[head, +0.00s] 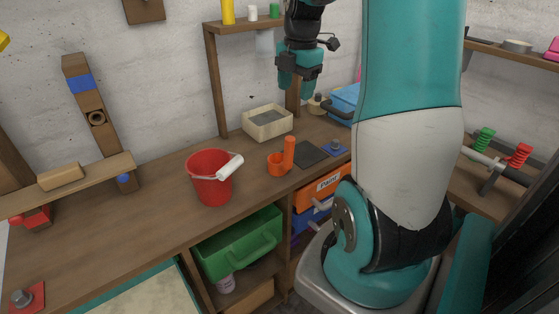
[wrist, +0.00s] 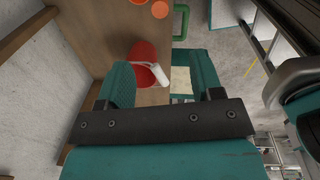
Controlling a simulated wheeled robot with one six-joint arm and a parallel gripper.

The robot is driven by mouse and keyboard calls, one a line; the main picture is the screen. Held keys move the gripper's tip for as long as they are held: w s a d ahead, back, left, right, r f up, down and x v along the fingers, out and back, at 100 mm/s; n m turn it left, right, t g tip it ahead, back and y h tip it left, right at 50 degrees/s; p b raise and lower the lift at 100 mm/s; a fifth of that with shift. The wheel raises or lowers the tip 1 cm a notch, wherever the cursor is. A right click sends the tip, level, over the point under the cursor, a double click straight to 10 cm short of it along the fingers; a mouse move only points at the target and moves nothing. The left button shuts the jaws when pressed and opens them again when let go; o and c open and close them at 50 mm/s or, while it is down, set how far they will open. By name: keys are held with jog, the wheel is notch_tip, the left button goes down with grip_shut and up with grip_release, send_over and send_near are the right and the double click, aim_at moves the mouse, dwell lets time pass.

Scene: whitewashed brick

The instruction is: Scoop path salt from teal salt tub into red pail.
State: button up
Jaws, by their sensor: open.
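The red pail (head: 207,185) stands upright on the wooden bench, its white handle grip leaning over the right rim. It also shows between my fingers in the wrist view (wrist: 140,75). An orange scoop (head: 277,165) with an upright handle sits on the bench right of the pail. The teal salt tub (head: 128,284), filled with pale material, is low at the bottom edge, in front of the bench and partly cut off. It also shows partly in the wrist view (wrist: 182,99). My gripper (head: 300,86) is open and empty, pointing down above the back of the bench.
A cream box (head: 268,132) with grey contents stands behind the scoop. A dark mat (head: 312,155) lies to its right. A green bin (head: 240,248) sits under the bench beside orange and blue drawers. A shelf (head: 245,26) rises at the back. The bench left of the pail is mostly clear.

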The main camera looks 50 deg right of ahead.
jog(key=p, duration=0.2)
send_near(290, 144)
jog(key=f, duration=0.2)
jog(key=d+f, duration=0.1)
jog(key=w+f, duration=0.1)
jog(key=f, duration=0.1)
jog(key=shift+w+d+f, duration=0.1)
jog(key=shift+d+f, duration=0.15)
jog(key=shift+f, duration=0.1)
jog(key=shift+w+a+f+p, duration=0.15)
jog(key=shift+f+p, duration=0.35)
jog(key=shift+f, duration=0.85)
jog(key=shift+w+f+p, duration=0.2)
jog(key=shift+f+p, duration=0.3)
jog(key=shift+f, duration=0.9)
grip_shut()
jog(key=shift+r, duration=0.1)
